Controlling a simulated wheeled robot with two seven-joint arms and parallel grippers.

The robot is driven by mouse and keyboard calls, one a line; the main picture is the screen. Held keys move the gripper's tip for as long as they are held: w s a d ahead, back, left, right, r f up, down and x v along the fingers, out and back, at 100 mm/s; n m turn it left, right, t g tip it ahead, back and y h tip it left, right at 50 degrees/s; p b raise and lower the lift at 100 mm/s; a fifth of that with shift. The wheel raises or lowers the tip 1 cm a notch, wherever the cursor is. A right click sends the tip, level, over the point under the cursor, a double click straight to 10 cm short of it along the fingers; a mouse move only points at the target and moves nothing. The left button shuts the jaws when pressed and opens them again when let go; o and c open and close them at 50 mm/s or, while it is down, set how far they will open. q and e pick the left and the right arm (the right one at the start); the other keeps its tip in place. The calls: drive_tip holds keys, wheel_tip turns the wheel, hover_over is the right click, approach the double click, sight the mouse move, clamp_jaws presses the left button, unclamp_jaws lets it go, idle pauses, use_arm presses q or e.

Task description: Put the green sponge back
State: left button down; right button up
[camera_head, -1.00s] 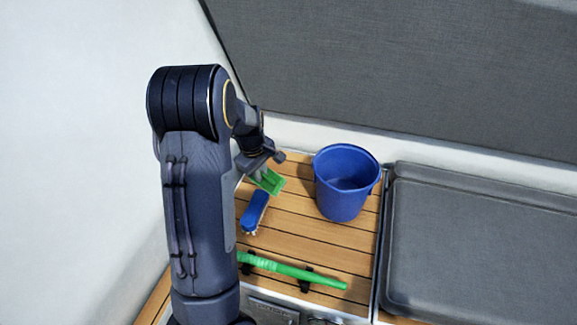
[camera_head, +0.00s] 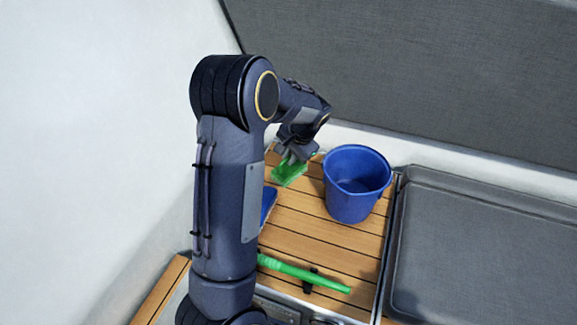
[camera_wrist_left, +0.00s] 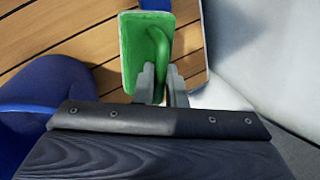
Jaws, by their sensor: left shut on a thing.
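The green sponge (camera_head: 289,174) is a flat green block with a raised grip, left of the blue bucket. In the left wrist view the sponge (camera_wrist_left: 136,46) fills the top middle. My left gripper (camera_head: 292,156) is shut on its raised part; the fingers (camera_wrist_left: 160,84) close around it. I cannot tell whether the sponge touches the wooden slats or hangs just above them. My right gripper is not in view.
The blue bucket (camera_head: 357,190) stands close right of the sponge. A blue brush (camera_head: 268,205) is partly hidden behind my left arm. A green handle (camera_head: 305,274) lies in black clips at the front. Slats (camera_head: 310,230) between are bare.

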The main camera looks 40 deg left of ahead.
use_arm(q)
drive_tip(key=shift+w+a+f, duration=1.35)
drive_tip(key=shift+w+f, duration=0.3)
drive_tip(key=shift+f, duration=0.45)
drive_tip(key=shift+w+a+f, duration=1.4)
drive_tip(key=shift+w+f, duration=0.2)
drive_tip(key=shift+f, duration=0.45)
drive_tip(key=shift+w+a+f, duration=1.35)
drive_tip(key=shift+w+f, duration=0.3)
drive_tip(key=shift+f, duration=0.45)
drive_tip(key=shift+f, duration=0.1)
drive_tip(key=shift+f+b, duration=0.15)
drive_tip(key=shift+b, duration=0.25)
drive_tip(key=c, duration=1.5)
unclamp_jaws()
